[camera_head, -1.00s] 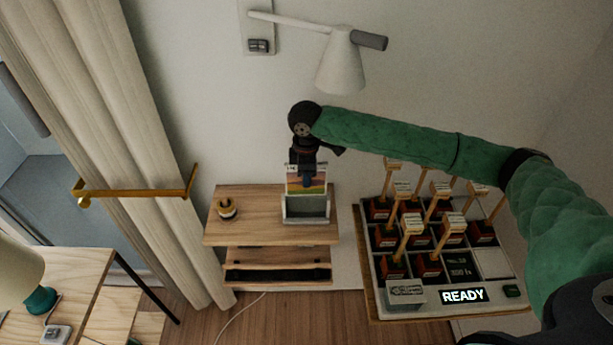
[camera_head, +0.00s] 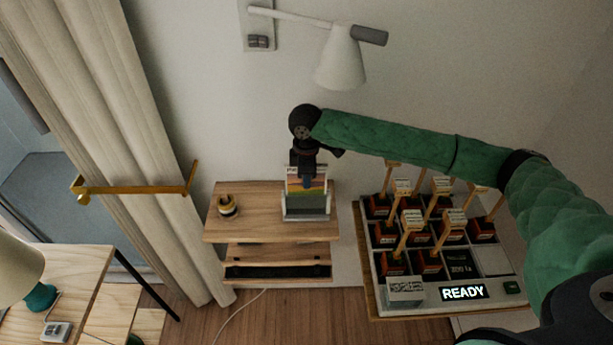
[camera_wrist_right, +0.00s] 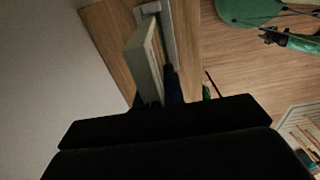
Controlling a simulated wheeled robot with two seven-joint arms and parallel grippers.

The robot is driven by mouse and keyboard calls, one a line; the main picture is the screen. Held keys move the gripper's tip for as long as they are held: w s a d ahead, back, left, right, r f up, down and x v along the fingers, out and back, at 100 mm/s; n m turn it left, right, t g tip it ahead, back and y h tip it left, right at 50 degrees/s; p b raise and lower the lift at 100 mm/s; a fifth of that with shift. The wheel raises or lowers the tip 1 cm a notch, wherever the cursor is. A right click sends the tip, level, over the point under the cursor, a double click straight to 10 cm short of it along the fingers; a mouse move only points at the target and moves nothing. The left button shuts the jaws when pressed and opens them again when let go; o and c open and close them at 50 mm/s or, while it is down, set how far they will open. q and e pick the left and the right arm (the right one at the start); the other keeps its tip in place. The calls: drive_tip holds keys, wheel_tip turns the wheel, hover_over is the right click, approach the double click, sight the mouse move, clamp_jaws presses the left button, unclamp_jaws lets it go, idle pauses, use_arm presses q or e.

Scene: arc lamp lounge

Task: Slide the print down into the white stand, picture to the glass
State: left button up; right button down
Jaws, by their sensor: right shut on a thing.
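The print (camera_head: 306,186), with coloured bands on the face toward the head camera, is upright at the white stand (camera_head: 287,214) on the small wooden shelf. Its lower part shows inside the stand's outline, apparently behind the clear front; its bottom edge is hard to make out. My right gripper (camera_head: 307,177) is above the stand, pointing down and shut on the print's upper part. In the right wrist view, the gripper's dark fingers (camera_wrist_right: 160,100) are at the print, with the stand (camera_wrist_right: 149,9) beyond. My left gripper is not in view.
A small dark-and-yellow jar (camera_head: 228,208) stands left of the stand on the wooden shelf (camera_head: 262,230). A wall lamp (camera_head: 341,62) hangs above. A rack with several upright sticks and a READY display (camera_head: 463,293) is at the right. A brass rail (camera_head: 135,191) is at the left.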

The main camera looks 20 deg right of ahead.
sight(306, 195)
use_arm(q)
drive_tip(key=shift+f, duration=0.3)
use_arm(e)
drive_tip(key=shift+f, duration=1.9)
drive_tip(key=c, duration=1.4)
unclamp_jaws()
use_arm(q)
drive_tip(key=shift+b, duration=0.35)
